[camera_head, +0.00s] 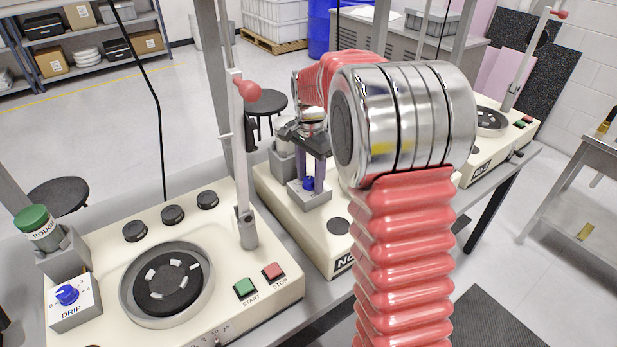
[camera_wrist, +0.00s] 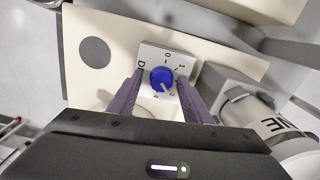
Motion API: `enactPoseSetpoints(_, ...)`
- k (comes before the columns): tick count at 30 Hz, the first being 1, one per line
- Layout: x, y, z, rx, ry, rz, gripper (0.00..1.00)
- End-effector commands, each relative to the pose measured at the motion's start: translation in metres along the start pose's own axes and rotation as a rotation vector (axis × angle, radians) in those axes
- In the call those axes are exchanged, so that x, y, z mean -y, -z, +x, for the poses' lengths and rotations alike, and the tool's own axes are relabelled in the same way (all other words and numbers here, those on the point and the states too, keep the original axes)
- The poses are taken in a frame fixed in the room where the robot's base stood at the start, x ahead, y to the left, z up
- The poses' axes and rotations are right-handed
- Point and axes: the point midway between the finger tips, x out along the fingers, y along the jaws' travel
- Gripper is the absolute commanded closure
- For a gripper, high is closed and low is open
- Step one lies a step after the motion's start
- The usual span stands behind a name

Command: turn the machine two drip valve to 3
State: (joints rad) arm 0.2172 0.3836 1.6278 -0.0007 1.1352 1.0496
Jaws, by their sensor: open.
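The blue drip valve knob (camera_head: 308,184) of the middle machine sits on a small pale block below my gripper. In the wrist view the same blue knob (camera_wrist: 161,80) is ringed by a printed scale, with 0, 1, 3 and 4 legible. Its white pointer mark appears to aim at the lower right, near the 3. My gripper (camera_wrist: 160,76) is open, with one purple finger on each side of the knob and small gaps visible. In the head view my gripper (camera_head: 308,176) reaches down over the block. My red-sleeved arm hides much of this machine.
The left machine has its own blue drip knob (camera_head: 67,294), a green-capped bottle (camera_head: 37,225) and a red-tipped lever (camera_head: 246,170). In the wrist view a labelled bottle (camera_wrist: 255,112) stands right of the knob block. Another machine (camera_head: 490,125) stands at the right.

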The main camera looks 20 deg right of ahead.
Motion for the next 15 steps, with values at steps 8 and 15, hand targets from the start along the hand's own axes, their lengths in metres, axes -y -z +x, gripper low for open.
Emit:
enactPoseSetpoints(8,0.001,0.000,-0.004,-0.001,0.004,0.000,0.55)
enactPoseSetpoints(15,0.002,0.001,-0.030,-0.003,0.007,0.000,0.55)
